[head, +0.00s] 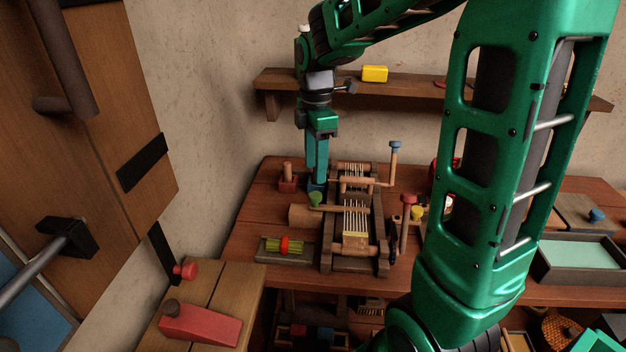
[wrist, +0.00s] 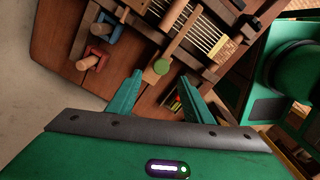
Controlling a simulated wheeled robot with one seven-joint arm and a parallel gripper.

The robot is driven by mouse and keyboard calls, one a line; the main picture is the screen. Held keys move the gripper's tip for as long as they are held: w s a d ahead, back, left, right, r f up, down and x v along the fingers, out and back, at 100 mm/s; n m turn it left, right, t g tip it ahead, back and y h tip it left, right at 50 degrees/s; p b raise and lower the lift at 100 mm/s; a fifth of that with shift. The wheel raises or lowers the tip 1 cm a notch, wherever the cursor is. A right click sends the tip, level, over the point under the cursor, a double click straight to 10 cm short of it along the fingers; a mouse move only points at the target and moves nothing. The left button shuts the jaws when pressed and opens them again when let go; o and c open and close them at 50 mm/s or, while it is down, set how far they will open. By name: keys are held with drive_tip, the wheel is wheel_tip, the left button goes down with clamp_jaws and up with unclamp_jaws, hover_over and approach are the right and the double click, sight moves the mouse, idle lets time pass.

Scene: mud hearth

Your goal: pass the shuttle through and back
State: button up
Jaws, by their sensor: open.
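A wooden loom (head: 352,225) with pale threads stands on the table; its threads also show in the wrist view (wrist: 207,35).
A red block with a peg (head: 287,183) and a blue block (head: 316,186) stand behind the knob. A tray (head: 268,259) with a green bundle is in front. A blue-topped crank (head: 394,160) rises right of the loom. A wall shelf (head: 290,80) hangs behind.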

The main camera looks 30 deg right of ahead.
wheel_tip(320, 180, up, 3)
drive_tip(key=shift+r, duration=0.15)
